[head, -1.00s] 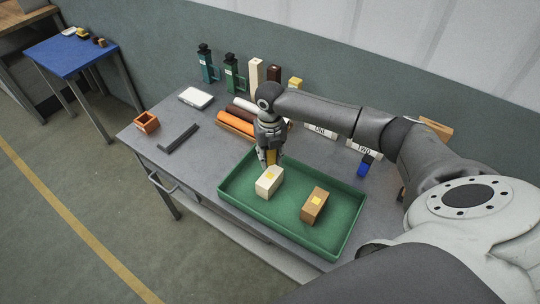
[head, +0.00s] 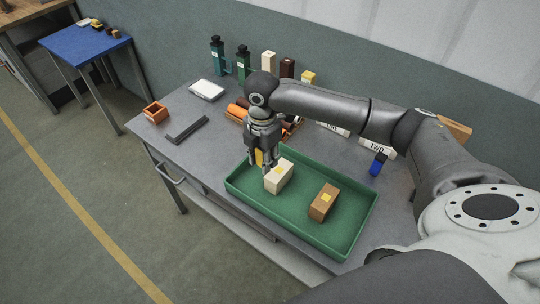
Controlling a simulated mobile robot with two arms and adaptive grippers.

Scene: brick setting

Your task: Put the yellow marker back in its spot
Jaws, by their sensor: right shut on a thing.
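My right gripper (head: 261,168) points down over the left end of the green tray (head: 304,238). It is shut on a yellow piece, which I take to be the yellow marker (head: 259,157); the fingers partly cover it. The cream block (head: 279,182) in the tray is just right of the fingers and has a yellow patch on its top. I cannot tell whether the held piece touches anything. My left gripper is not in view.
Behind the gripper lie orange and dark rolls (head: 236,113). Several bottles and blocks stand along the back. A white pad (head: 207,90), a dark angle bar (head: 187,130) and an orange box (head: 155,112) are on the left. A blue item (head: 378,164) is right. The table's front left is clear.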

